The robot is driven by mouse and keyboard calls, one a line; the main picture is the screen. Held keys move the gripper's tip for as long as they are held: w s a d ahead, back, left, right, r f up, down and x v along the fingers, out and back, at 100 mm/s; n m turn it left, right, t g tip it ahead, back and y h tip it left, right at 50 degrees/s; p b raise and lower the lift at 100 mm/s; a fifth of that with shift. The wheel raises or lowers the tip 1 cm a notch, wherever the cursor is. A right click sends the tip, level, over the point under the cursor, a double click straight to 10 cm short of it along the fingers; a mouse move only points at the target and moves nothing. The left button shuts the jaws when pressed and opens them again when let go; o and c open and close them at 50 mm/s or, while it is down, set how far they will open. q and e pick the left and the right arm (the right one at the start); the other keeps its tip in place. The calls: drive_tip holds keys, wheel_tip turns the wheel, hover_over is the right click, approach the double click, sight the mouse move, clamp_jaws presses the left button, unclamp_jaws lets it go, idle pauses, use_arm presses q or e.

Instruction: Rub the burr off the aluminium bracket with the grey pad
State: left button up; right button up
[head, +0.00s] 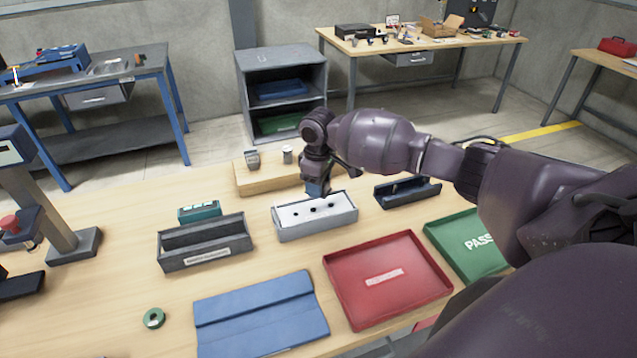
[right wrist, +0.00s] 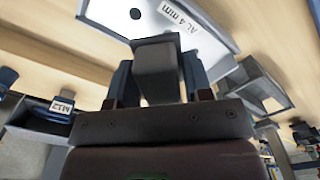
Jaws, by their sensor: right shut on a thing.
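My right gripper (head: 318,190) points down over a light grey box (head: 318,230) with several dark spots on its pale inside. In the right wrist view the gripper (right wrist: 158,75) is shut on a plain grey blocky piece (right wrist: 155,62). I cannot tell whether this piece is the grey pad or the aluminium bracket. Behind it is the pale surface of the box, with a label (right wrist: 180,20) reading "AL 4 mm". I cannot tell whether the held piece touches the box. No burr can be made out. My left gripper is not in view.
A dark grey tray (head: 205,258), blue mat (head: 262,312), red tray (head: 388,312) and green PASS tray (head: 452,228) lie around the box. A dark blue holder (head: 407,200) stands right. A wooden board (head: 245,185) carries two small grey items behind.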

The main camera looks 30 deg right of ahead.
drive_tip(key=shift+r+p, duration=0.35)
drive_tip(key=shift+r, duration=0.7)
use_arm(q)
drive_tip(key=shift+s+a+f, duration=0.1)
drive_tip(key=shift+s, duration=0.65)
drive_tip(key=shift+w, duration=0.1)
use_arm(e)
drive_tip(key=shift+r, duration=3)
